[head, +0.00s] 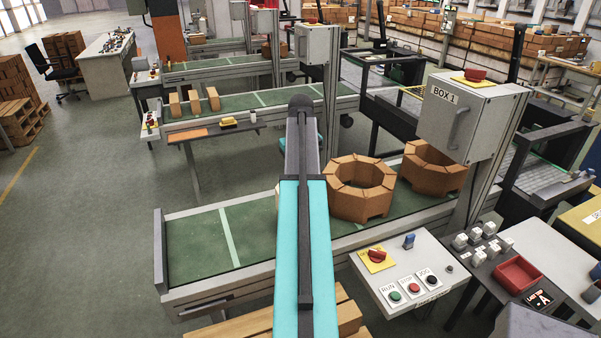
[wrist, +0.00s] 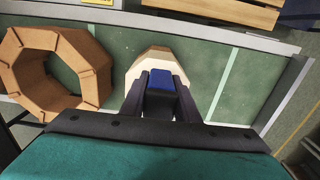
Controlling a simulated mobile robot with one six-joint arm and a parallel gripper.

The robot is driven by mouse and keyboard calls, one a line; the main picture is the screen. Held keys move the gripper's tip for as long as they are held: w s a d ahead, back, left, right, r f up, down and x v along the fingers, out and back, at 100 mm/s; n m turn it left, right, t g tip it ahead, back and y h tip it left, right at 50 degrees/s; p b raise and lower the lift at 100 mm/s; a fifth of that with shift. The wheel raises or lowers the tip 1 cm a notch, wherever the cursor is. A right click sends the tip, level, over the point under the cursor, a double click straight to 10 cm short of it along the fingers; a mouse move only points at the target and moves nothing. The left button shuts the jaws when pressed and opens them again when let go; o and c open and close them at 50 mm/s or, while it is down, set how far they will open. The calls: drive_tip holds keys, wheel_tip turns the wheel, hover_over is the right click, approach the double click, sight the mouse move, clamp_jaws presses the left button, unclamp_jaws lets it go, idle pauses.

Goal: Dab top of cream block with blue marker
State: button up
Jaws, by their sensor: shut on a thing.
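In the wrist view my gripper (wrist: 161,84) is shut on the blue marker (wrist: 160,79), which sits between the two dark fingers. The cream block (wrist: 152,63) is right beyond the fingertips, with a pale many-sided face and a brown far edge. It stands on the green conveyor belt (wrist: 205,60). The marker's blue end overlaps the block in this view; I cannot tell whether they touch. The marker's tip is hidden. In the head view my arm hides the gripper, the marker and nearly all of the block.
A brown brick ring (wrist: 62,65) stands left of the block in the wrist view. The head view shows two such rings (head: 361,188) (head: 432,168) on the belt, a button panel (head: 405,275) in front and a grey box (head: 470,118) above. The belt's left end is clear.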

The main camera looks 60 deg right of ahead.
drive_tip(key=shift+f, duration=1.45)
drive_tip(key=shift+f, duration=0.55)
idle(1.1)
drive_tip(key=shift+r, duration=0.15)
drive_tip(key=shift+r, duration=3.4)
drive_tip(key=w+a+f+n+b, duration=0.3)
drive_tip(key=w+a+f, duration=0.2)
drive_tip(key=w+a, duration=0.5)
drive_tip(key=w+a+f+n+b, duration=0.35)
drive_tip(key=w+a+f, duration=0.2)
drive_tip(key=a, duration=0.75)
drive_tip(key=w+a+f+n+b, duration=0.35)
drive_tip(key=w+a, duration=0.45)
drive_tip(key=a, duration=0.4)
drive_tip(key=w+a+f+n+b, duration=0.1)
drive_tip(key=a+f, duration=0.1)
drive_tip(key=a, duration=0.6)
drive_tip(key=w+a+f+n+b, duration=0.1)
drive_tip(key=a+f+n+b, duration=0.1)
drive_tip(key=a, duration=0.6)
drive_tip(key=shift+w+a+f, duration=0.2)
drive_tip(key=shift+a+f, duration=0.1)
drive_tip(key=shift+f, duration=0.4)
